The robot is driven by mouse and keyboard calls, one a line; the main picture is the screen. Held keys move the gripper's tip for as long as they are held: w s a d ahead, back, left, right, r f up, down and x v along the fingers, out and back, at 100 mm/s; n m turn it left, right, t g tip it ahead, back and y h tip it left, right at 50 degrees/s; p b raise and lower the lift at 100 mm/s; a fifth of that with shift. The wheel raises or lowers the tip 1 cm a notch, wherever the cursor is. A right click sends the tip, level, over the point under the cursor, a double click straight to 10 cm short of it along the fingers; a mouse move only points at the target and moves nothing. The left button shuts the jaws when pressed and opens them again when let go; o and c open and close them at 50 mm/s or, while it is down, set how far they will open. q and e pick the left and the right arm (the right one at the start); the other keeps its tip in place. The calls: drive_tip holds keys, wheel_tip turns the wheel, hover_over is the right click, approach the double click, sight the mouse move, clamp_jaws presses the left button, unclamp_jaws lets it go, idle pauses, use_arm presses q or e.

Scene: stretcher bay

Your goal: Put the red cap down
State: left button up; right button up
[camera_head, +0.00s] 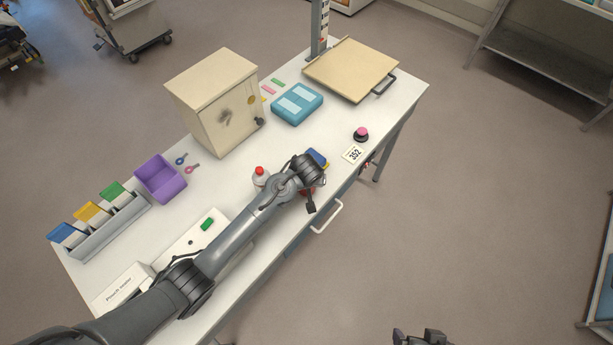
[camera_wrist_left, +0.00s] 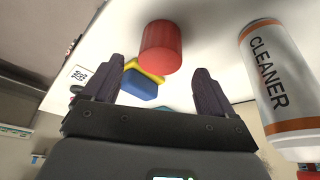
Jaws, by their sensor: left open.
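The red cap (camera_wrist_left: 160,45) is a plain red cylinder resting on the white table top in the left wrist view. It lies beyond and between the fingertips of my left gripper (camera_wrist_left: 160,66), which is open with clear space around the cap. In the head view the cap (camera_head: 305,191) is mostly hidden under the left wrist. My right gripper (camera_head: 420,337) shows only partly at the bottom edge; its jaw state is unclear.
A white and orange cleaner bottle (camera_wrist_left: 275,75) with a red top stands close beside my left gripper. A blue and yellow block (camera_wrist_left: 142,82) lies behind the cap. A purple bin (camera_head: 160,178), beige cabinet (camera_head: 215,105), teal case (camera_head: 297,103) and pink-topped button (camera_head: 361,133) are on the table.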

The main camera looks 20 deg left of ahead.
use_arm(q)
drive_tip(key=a+v, duration=0.1)
drive_tip(key=v, duration=0.5)
drive_tip(key=s+a+m, duration=0.2)
drive_tip(key=s+m, duration=0.1)
drive_tip(key=s, duration=1.2)
drive_tip(key=s+a+m+h, duration=0.1)
drive_tip(key=s+a+m, duration=0.1)
drive_tip(key=s, duration=1.2)
drive_tip(key=shift+s+r+m+g+h, duration=0.3)
drive_tip(key=shift+s+r+m, duration=0.1)
drive_tip(key=shift+r, duration=0.05)
drive_tip(key=shift+a, duration=0.1)
wheel_tip(320, 180, up, 16)
drive_tip(key=p, duration=1.6)
drive_tip(key=shift+f, duration=0.2)
